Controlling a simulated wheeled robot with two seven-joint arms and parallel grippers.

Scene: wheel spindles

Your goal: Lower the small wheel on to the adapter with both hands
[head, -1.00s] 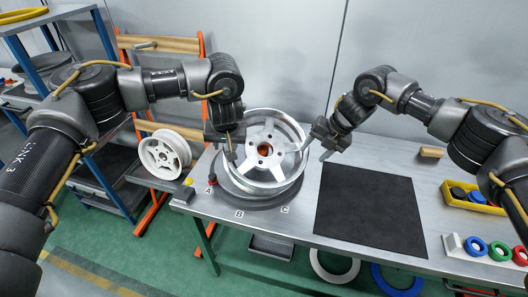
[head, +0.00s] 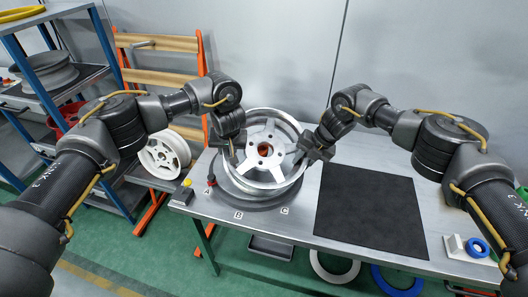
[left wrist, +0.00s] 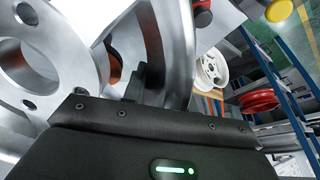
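The silver spoked wheel (head: 272,178) lies face up on the dark round base (head: 238,198) at the table's left end. An orange-brown hub (head: 264,149) shows through its centre hole. I cannot tell which part is the adapter or how fully the wheel sits on it. My left gripper (head: 233,153) is at the wheel's left rim. In the left wrist view, one dark finger (left wrist: 136,82) is beside the rim wall; the other is hidden. My right gripper (head: 311,155) is at the right rim with its fingers apart, seemingly either side of it.
A white wheel (head: 164,154) hangs on the orange rack at left, by a blue-framed shelf (head: 88,85). A black mat (head: 370,210) covers the table's middle right. A yellow button box (head: 186,188) stands at the left corner.

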